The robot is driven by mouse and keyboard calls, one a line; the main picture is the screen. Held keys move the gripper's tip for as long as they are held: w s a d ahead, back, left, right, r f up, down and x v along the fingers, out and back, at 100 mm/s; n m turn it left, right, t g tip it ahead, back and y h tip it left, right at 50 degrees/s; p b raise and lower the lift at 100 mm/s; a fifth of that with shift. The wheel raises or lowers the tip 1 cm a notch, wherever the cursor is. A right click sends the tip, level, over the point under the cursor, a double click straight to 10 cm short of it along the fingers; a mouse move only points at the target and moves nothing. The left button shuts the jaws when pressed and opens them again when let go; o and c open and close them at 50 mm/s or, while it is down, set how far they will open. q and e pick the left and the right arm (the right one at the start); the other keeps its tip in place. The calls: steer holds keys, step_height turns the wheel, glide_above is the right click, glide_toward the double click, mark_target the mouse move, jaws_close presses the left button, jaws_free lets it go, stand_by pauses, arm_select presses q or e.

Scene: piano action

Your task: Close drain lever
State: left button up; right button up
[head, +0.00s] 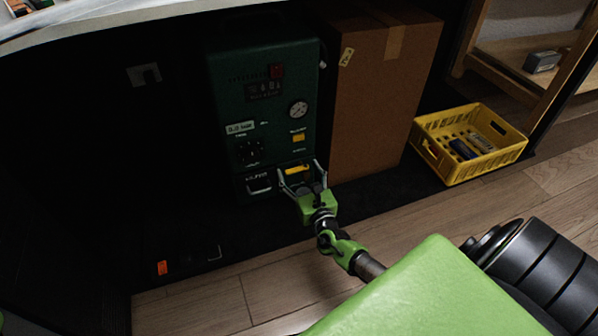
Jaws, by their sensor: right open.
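A dark green machine (226,85) with a round gauge, a small display and a red switch stands in the shadowed space under the worktop. A yellow lever (297,170) shows low on its front, at the right. My right gripper (299,169) is open at the lower front of the machine, with its fingers on either side of the yellow lever. I cannot tell whether the fingers touch it. My left gripper is not in view.
A tall cardboard box (375,100) stands close at the machine's right. A yellow crate (440,165) with small items sits on the floor further right. A small orange object (162,268) is at the lower left. Wooden floor (215,308) is clear in front.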

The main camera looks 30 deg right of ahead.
steer(key=v, duration=1.2)
steer(key=shift+f, duration=0.1)
